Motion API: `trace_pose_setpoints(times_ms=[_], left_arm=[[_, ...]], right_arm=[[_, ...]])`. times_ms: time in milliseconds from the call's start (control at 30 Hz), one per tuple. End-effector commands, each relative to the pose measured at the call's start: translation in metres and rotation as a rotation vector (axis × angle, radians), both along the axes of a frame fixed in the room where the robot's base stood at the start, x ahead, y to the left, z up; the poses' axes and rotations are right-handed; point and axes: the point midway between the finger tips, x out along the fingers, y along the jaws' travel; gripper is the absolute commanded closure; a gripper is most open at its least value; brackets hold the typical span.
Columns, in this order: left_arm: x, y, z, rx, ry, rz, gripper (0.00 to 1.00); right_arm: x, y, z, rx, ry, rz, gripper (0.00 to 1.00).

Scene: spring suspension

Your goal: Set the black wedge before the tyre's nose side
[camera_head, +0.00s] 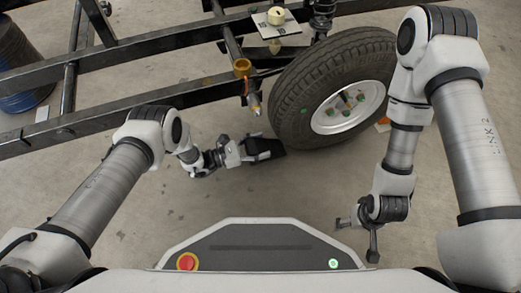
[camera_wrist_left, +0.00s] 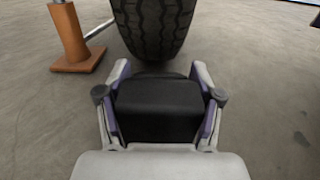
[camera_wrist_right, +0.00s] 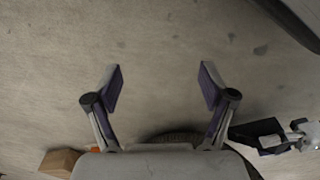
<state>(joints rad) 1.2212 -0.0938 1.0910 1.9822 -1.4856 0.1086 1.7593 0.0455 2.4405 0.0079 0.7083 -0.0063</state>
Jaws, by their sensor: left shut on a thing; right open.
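My left gripper (camera_head: 250,151) is shut on the black wedge (camera_head: 269,147), low beside the tyre's left lower side. In the left wrist view the wedge (camera_wrist_left: 160,100) sits between the two fingers, and the tyre's tread (camera_wrist_left: 155,25) is straight ahead of it. I cannot tell whether wedge and tyre touch. My right gripper (camera_wrist_right: 160,78) is open and empty over bare floor. The wedge also shows in the right wrist view (camera_wrist_right: 257,134).
The black steel frame (camera_head: 140,105) runs across above the floor. An orange-brown stand (camera_wrist_left: 75,62) is left of the tyre in the left wrist view. A blue drum (camera_head: 18,65) is far left. The near floor is clear.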

Motion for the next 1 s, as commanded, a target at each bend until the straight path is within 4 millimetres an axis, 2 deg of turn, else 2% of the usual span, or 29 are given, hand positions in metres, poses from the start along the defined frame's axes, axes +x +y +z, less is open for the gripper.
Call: trace_pose_setpoints(times_ms=[100, 200, 267, 500, 533, 600, 1000], left_arm=[[0.013, -0.002, -0.003, -0.002, -0.007, 0.0, 0.98], [0.013, -0.002, -0.028, -0.001, -0.001, 0.0, 0.98], [0.013, -0.002, -0.037, 0.0, -0.002, 0.0, 0.98], [0.013, -0.001, -0.035, 0.001, -0.002, 0.001, 0.98], [0.012, -0.001, -0.036, 0.001, -0.001, 0.001, 0.31], [0.012, -0.001, -0.035, 0.001, -0.001, 0.001, 0.09], [0.011, 0.003, -0.034, 0.0, -0.001, 0.002, 0.09]], right_arm=[[0.003, 0.0, -0.012, -0.001, -0.007, 0.003, 0.18], [0.008, 0.0, -0.036, -0.004, -0.023, 0.011, 0.18], [0.012, -0.001, -0.045, -0.006, -0.033, 0.015, 0.18], [0.014, -0.001, -0.043, -0.007, -0.04, 0.019, 0.18], [0.014, -0.001, -0.043, -0.007, -0.04, 0.019, 0.18], [0.014, -0.001, -0.043, -0.007, -0.039, 0.019, 0.18], [0.013, -0.001, -0.039, -0.006, -0.037, 0.018, 0.18]])
